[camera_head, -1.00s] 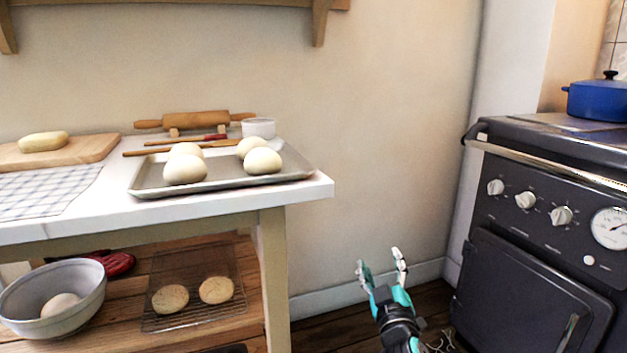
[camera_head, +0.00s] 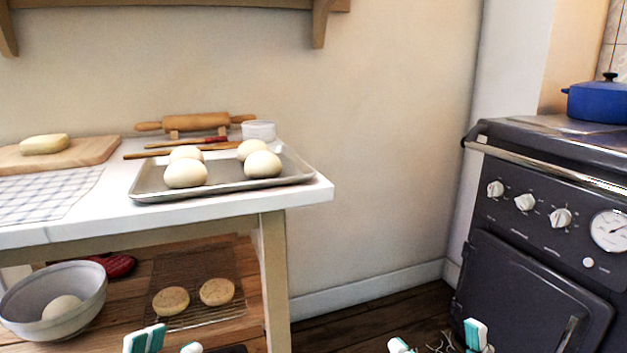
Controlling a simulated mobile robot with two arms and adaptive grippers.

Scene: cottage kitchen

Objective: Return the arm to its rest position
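My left gripper (camera_head: 168,342) shows at the bottom edge, in front of the table's lower shelf. Its two white and teal fingertips stand apart with nothing between them, so it is open and empty. My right gripper (camera_head: 437,342) shows at the bottom edge, over the dark floor to the left of the stove. Its fingertips are apart and it holds nothing visible. Both arms behind the fingertips are out of the picture.
A white-topped table (camera_head: 310,192) bears a metal tray (camera_head: 222,189) with several dough balls. A bowl (camera_head: 85,306) and a wire rack (camera_head: 222,259) with two round breads are on its shelf (camera_head: 122,335). The dark stove (camera_head: 540,270) stands at right. Floor (camera_head: 350,332) between is clear.

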